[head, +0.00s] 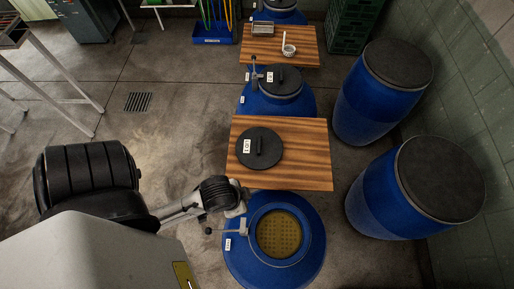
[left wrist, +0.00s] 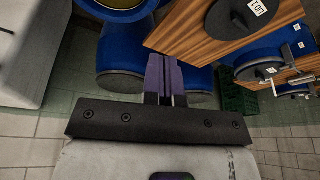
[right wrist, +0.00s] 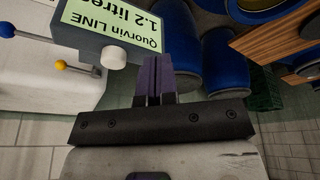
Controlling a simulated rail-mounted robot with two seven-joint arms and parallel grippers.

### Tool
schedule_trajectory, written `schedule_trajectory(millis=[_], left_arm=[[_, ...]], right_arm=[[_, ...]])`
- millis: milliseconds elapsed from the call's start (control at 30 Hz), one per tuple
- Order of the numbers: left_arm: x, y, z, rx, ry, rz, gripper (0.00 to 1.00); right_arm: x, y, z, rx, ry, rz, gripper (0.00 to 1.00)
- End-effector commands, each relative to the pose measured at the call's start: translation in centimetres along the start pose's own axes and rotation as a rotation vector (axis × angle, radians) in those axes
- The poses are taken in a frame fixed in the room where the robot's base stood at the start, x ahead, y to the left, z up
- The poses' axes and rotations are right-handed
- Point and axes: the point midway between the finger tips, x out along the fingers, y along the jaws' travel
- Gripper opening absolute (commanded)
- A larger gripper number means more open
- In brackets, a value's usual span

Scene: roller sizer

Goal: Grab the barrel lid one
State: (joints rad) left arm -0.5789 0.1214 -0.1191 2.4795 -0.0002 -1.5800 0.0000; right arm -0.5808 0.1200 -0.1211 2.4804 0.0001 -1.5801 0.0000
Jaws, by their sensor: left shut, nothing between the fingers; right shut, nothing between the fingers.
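A round black lid (head: 259,148) with a raised bar handle and a white label lies flat on a wooden board (head: 310,165) in the middle of the head view. The label looks like "LID1". The lid also shows, partly cut off, at the top of the left wrist view (left wrist: 236,20). My left gripper (left wrist: 160,62) is shut and empty, apart from the lid. My right gripper (right wrist: 153,62) is shut and empty, and that lid is not seen in its view. Neither gripper shows in the head view.
An open blue barrel (head: 312,262) with a perforated yellowish disc inside stands in front of the board. Another labelled black lid (head: 284,79) is on the barrel behind. Two large blue barrels (head: 375,112) stand at right. A labelled grey box (right wrist: 88,45) is close left of my right gripper.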

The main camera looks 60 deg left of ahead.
Motion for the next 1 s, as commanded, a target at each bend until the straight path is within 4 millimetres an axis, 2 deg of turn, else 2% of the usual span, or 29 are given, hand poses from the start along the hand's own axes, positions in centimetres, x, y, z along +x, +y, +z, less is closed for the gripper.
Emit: schedule_trajectory(millis=[467, 900, 1000], left_arm=[[-0.03, -0.15, -0.07, 0.004, 0.002, -0.004, 0.01], [-0.03, 0.28, -0.03, -0.007, 0.001, 0.007, 0.43], [-0.03, 0.28, -0.02, -0.007, 0.001, 0.007, 0.49]], right_arm=[[0.01, -0.15, -0.12, 0.005, 0.002, -0.004, 0.0], [0.02, 0.24, -0.02, -0.006, 0.0, 0.006, 0.0], [0.02, 0.24, -0.01, -0.006, 0.0, 0.006, 0.0]])
